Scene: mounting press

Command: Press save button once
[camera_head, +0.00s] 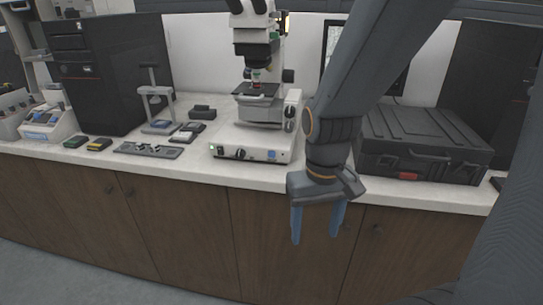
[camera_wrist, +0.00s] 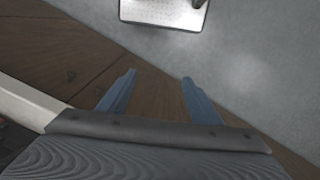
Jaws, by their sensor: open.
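My gripper (camera_head: 318,222) hangs in front of the bench, pointing down, with its two blue fingers apart and nothing between them. In the wrist view my gripper (camera_wrist: 158,82) is also open and empty above the cabinet fronts and floor. A white microscope (camera_head: 262,95) stands on the bench to the left of my arm. I cannot read any label, so I cannot tell which control is the save button. A monitor behind my arm is partly hidden.
A black case (camera_head: 420,150) lies on the bench at right. A dark tower (camera_head: 95,75), a small grey stand (camera_head: 155,98), a control panel (camera_head: 148,150) and small boxes are at left. The bench's front edge (camera_head: 200,172) runs above wooden cabinets (camera_head: 190,225).

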